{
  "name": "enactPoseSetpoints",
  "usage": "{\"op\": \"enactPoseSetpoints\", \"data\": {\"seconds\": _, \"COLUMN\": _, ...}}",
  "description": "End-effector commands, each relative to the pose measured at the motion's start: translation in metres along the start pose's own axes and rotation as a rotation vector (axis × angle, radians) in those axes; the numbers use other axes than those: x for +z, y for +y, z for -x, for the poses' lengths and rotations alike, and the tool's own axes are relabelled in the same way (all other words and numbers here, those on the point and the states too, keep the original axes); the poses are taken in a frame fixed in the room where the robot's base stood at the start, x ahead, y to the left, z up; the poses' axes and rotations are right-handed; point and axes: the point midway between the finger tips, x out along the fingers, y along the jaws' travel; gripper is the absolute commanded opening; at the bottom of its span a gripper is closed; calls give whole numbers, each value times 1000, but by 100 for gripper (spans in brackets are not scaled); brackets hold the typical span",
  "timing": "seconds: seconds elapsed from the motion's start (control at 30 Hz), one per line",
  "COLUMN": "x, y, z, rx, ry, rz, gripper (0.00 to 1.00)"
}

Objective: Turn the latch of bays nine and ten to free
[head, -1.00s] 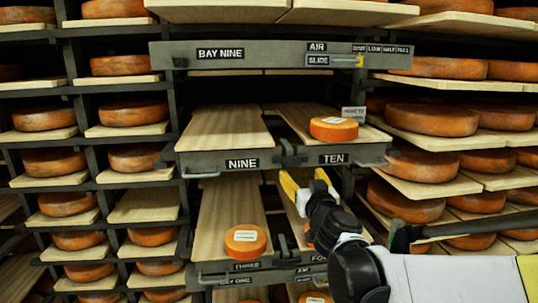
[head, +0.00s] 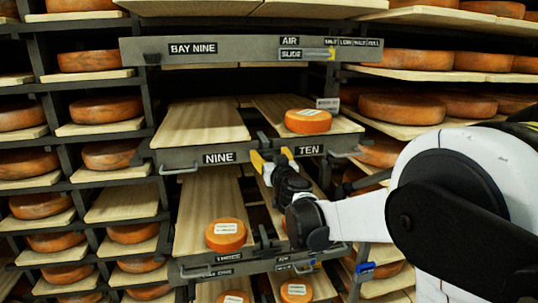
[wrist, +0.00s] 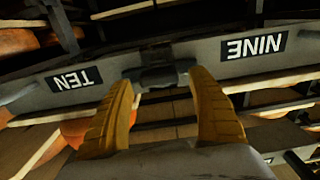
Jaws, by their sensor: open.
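The dark latch (wrist: 158,74) sits between the NINE plate (head: 219,158) and the TEN plate (head: 311,150) on the front rail. In the wrist view the labels appear upside down. My gripper (head: 272,156) is open, with its yellow fingers just in front of the latch. In the wrist view the fingers (wrist: 160,84) stand to either side of the latch, with nothing held between them. I cannot tell whether they touch it. In the head view my fingers partly hide the latch, and its setting cannot be read.
A small labelled cheese (head: 308,121) sits on the bay ten board, with a small sign (head: 327,104) behind it. Lower boards hold another small cheese (head: 226,234). Racks of large wheels stand on both sides.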

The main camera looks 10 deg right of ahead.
Motion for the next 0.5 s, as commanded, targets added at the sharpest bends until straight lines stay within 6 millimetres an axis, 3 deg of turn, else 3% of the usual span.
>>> {"op": "enactPoseSetpoints", "data": {"seconds": 0.03, "x": 0, "y": 0, "z": 0, "rx": 0, "ry": 0, "rz": 0, "gripper": 60}}
{"op": "enactPoseSetpoints", "data": {"seconds": 0.17, "x": 0, "y": 0, "z": 0, "rx": 0, "ry": 0, "rz": 0, "gripper": 21}}
{"op": "enactPoseSetpoints", "data": {"seconds": 0.2, "x": 0, "y": 0, "z": 0, "rx": 0, "ry": 0, "rz": 0, "gripper": 15}}
{"op": "enactPoseSetpoints", "data": {"seconds": 0.5, "x": 0, "y": 0, "z": 0, "rx": 0, "ry": 0, "rz": 10, "gripper": 15}}
